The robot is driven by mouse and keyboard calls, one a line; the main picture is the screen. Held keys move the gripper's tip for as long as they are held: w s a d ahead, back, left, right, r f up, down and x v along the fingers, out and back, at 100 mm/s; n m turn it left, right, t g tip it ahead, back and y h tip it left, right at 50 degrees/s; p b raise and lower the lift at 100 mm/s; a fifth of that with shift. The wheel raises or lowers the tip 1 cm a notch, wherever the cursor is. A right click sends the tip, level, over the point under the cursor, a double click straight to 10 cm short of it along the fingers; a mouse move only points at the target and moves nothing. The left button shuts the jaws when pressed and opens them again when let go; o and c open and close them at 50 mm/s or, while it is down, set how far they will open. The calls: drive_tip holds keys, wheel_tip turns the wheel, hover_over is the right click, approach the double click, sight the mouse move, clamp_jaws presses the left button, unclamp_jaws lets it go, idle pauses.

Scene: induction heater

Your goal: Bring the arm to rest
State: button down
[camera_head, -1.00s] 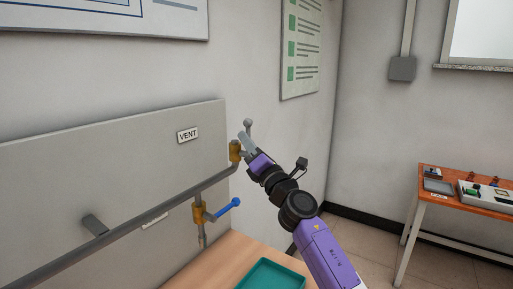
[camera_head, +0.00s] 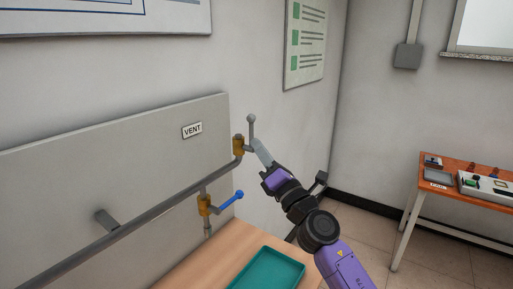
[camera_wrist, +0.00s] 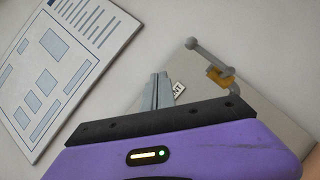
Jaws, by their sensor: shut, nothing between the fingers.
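My gripper (camera_head: 262,152) is shut and empty, its grey fingers pressed together. In the head view it is just right of the upper brass valve (camera_head: 238,145), close to its grey upright handle (camera_head: 251,131); I cannot tell exactly how far apart they are in depth. In the wrist view my gripper (camera_wrist: 158,90) points up toward the panel. There the valve (camera_wrist: 221,78) and its handle (camera_wrist: 205,52) stand to the right, clear of the fingers. The fingers partly cover the VENT label (camera_wrist: 179,90).
A lower brass valve with a blue handle (camera_head: 230,200) sits under the grey pipe (camera_head: 150,215) on the panel (camera_head: 60,165). A teal tray (camera_head: 268,270) lies on the wooden bench (camera_head: 190,268). An orange table (camera_head: 450,178) with small items stands far right. Open floor lies between.

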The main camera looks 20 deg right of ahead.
drive_tip(key=s+f+m+g+h+b, duration=0.1)
drive_tip(key=s+f+m+g+b, duration=0.1)
drive_tip(key=s+f+m, duration=0.8)
drive_tip(key=s+a+f+m+g+h+b, duration=0.1)
drive_tip(key=s+f+m, duration=0.9)
drive_tip(key=s, duration=1.7)
drive_tip(key=s+a+f+m+g+h+b, duration=0.1)
drive_tip(key=s+f+m+g+h+b, duration=0.2)
drive_tip(key=s+f+m, duration=0.6)
drive_tip(key=s+f+g+b, duration=0.1)
drive_tip(key=s+f, duration=0.2)
drive_tip(key=s, duration=0.7)
drive_tip(key=shift+m+g, duration=0.4)
